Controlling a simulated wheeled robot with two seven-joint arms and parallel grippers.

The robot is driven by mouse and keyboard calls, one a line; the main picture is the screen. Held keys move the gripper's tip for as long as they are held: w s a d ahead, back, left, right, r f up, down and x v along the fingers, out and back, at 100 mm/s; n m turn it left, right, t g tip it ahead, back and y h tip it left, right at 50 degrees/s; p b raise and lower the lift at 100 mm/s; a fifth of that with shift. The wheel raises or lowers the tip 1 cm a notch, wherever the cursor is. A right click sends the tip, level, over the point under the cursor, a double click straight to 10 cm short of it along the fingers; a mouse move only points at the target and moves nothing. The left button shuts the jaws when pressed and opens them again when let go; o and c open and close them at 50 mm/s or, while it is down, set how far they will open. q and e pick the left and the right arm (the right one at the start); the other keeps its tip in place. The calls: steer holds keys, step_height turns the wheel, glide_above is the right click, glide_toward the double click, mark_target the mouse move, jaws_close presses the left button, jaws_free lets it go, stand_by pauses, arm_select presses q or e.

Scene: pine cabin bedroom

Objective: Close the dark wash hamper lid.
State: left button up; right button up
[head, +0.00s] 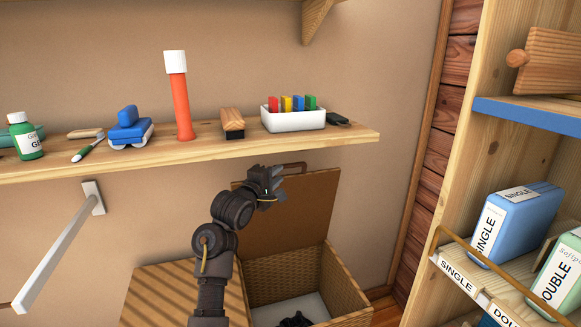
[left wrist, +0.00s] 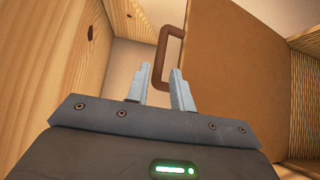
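The open hamper (head: 345,290) is a woven brown box at the bottom of the head view. Its lid (head: 305,215) stands raised at the back, with a brown loop handle (head: 291,165) on its top edge. A pale interior and a dark item (head: 295,320) show inside. My left gripper (head: 276,180) is at the lid's upper left, near the handle. In the left wrist view my left gripper (left wrist: 161,85) is open, and the handle (left wrist: 160,60) shows at its fingertips; I cannot tell whether they touch it. The lid (left wrist: 235,80) fills the right there. My right gripper is not in view.
A closed striped lid (head: 165,295) lies left of the open hamper. A shelf unit (head: 465,120) with boxes stands right.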

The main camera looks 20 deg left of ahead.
mark_target(288, 167)
arm_select(q)
steer(key=shift+x, duration=4.05)
steer(key=shift+c, duration=0.2)
